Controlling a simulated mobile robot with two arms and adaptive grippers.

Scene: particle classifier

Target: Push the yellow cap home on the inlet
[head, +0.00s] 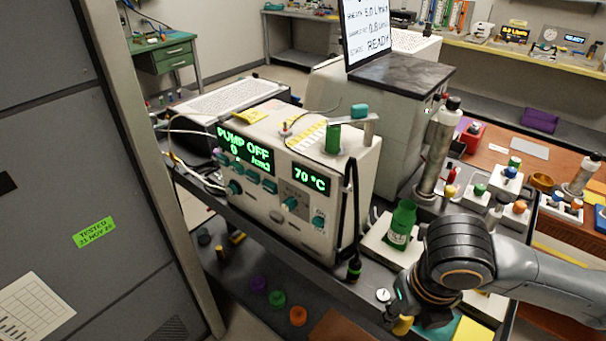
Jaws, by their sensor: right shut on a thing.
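My right gripper (412,318) is low at the bottom right, seen from above and mostly hidden under my own wrist. It is shut on a small yellow piece, which looks like the yellow cap (402,325); most of the cap is covered. I cannot make out the inlet for certain. The white instrument (330,229) stands left of the gripper, with green readouts "PUMP OFF" and "70 °C". A green cylinder (333,139) stands on its top. My left gripper is not in view.
A green bottle (403,217) stands on a pale block beside my right wrist. A small white disc (383,295) is just left of the gripper. Purple, green and orange (298,316) caps lie on the lower shelf. A silver cylinder (436,155) stands behind.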

